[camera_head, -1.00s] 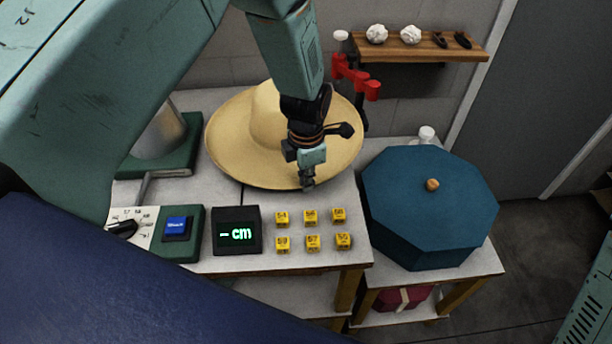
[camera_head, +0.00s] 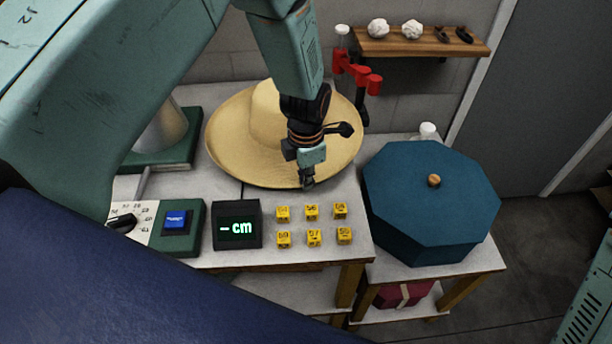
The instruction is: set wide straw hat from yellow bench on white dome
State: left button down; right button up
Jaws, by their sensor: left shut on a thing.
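The wide straw hat (camera_head: 232,140) is pale yellow with a round crown and a broad brim. It is at the back of the white-topped bench and hides part of what is behind it. My left gripper (camera_head: 307,184) comes down from above at the right front part of the brim and is shut on the brim's edge. Whether the hat rests on something or hangs cannot be told. A pale grey rounded form (camera_head: 163,130) stands on a green base at the left, partly hidden by my arm; I cannot tell if it is the white dome. My right gripper is not in view.
A blue octagonal box (camera_head: 430,205) stands on a lower table at the right. In front of the hat are a "- cm" display (camera_head: 237,226), a blue button (camera_head: 176,219) and several yellow number blocks (camera_head: 312,237). A wooden shelf (camera_head: 425,43) and red clamp (camera_head: 357,74) are behind.

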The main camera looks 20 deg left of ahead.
pick_arm(q)
jog(key=shift+w+f, duration=0.15)
jog(key=shift+f, duration=0.15)
jog(key=shift+f+b, duration=0.25)
jog(key=shift+b, duration=0.1)
jog(key=c, duration=1.4)
grip_release()
jog(key=r, duration=1.2)
jog(key=shift+s+d, duration=0.1)
jog(key=shift+s, duration=0.3)
